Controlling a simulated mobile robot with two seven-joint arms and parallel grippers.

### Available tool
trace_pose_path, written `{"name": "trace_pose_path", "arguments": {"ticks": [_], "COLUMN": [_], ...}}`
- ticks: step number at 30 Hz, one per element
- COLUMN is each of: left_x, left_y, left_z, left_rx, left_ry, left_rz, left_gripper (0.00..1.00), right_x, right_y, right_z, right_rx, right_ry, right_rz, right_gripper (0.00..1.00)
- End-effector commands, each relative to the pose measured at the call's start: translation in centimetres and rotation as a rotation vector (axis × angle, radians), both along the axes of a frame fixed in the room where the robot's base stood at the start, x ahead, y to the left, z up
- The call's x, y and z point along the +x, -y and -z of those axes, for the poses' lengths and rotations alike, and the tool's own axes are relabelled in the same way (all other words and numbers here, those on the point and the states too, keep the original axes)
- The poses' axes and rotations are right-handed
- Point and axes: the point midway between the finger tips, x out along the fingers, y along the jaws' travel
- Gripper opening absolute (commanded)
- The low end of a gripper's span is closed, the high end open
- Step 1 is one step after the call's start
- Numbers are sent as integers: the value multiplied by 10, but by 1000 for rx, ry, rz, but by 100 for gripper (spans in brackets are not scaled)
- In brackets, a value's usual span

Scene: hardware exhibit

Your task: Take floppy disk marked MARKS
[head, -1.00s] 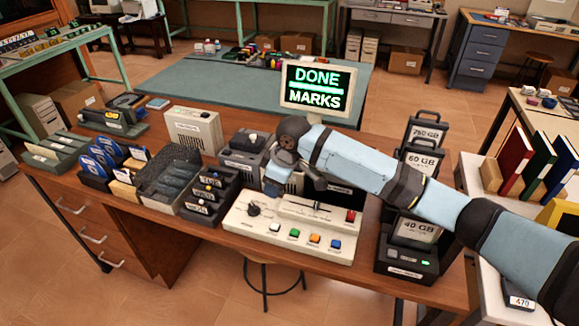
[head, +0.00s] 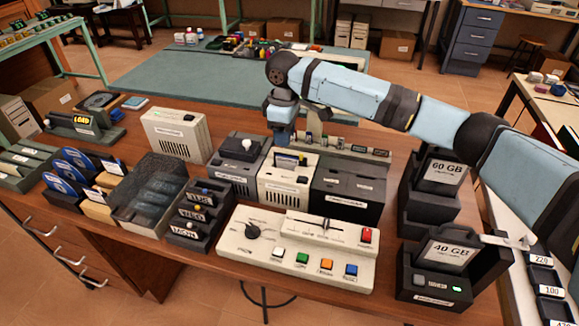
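A dark disk (head: 291,160) stands partly out of the top of a cream drive box (head: 287,188) in the middle of the desk. Its label is too small to read, so I cannot tell whether it is the one marked MARKS. My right gripper (head: 283,136) points down just behind and above this disk, apparently apart from it. Its fingertips are too small and dark to show whether they are open or shut. My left gripper is not in view.
A cream control panel (head: 268,262) with coloured buttons lies in front. Black drive boxes (head: 349,197) stand beside the cream one. Docks (head: 432,287) for 40 GB and 60 GB drives stand right.

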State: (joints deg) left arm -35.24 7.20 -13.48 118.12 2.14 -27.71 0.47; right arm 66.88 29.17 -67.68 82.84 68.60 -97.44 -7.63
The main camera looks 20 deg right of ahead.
Motion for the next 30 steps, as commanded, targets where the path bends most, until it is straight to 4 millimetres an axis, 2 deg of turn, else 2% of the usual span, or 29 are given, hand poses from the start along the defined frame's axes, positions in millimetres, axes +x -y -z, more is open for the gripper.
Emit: {"name": "trace_pose_path", "arguments": {"ticks": [3,11,19,23,29,30], "left_x": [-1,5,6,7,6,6], "left_y": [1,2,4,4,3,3], "left_z": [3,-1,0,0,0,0], "left_rx": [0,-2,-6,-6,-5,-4], "left_ry": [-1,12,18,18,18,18], "left_rz": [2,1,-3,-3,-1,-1], "left_gripper": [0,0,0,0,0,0], "right_x": [0,0,-1,-2,-2,-2], "right_y": [0,1,3,3,3,3], "right_z": [21,41,80,86,86,86], "right_rx": [0,0,1,0,1,1], "right_ry": [-1,0,1,1,1,1], "right_rz": [0,1,0,0,0,0], "right_gripper": [34,34,34,34,34,25]}}
